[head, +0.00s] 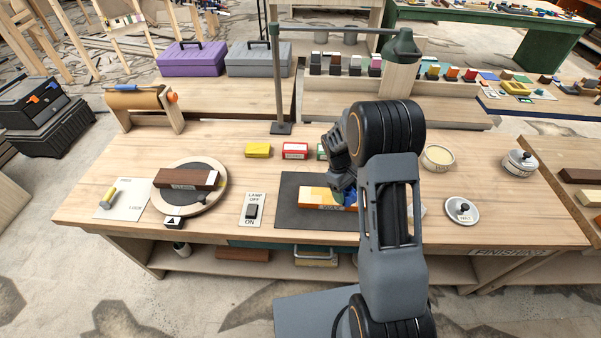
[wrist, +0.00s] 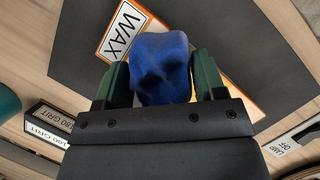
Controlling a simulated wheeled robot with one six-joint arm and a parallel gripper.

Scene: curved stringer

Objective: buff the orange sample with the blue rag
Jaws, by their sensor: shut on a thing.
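The orange sample (head: 313,195) lies flat on a dark grey mat (head: 287,217) on the workbench. Its top looks partly pale and partly orange, and its side label reads WAX in the wrist view (wrist: 124,30). My gripper (wrist: 160,80) is shut on the bunched blue rag (wrist: 162,66), with a dark green finger on each side. In the head view my gripper (head: 345,188) is at the right end of the sample, and the rag shows there only as a small blue patch. The rag covers part of the sample in the wrist view; whether they touch is unclear.
Yellow (head: 258,150) and red (head: 295,151) grit boxes stand behind the mat. A lamp switch (head: 252,209) and a turntable (head: 216,191) with a brown block (head: 187,179) are left. An open tin (head: 438,158) and a lid (head: 461,210) are right. A lamp post (head: 277,80) rises behind.

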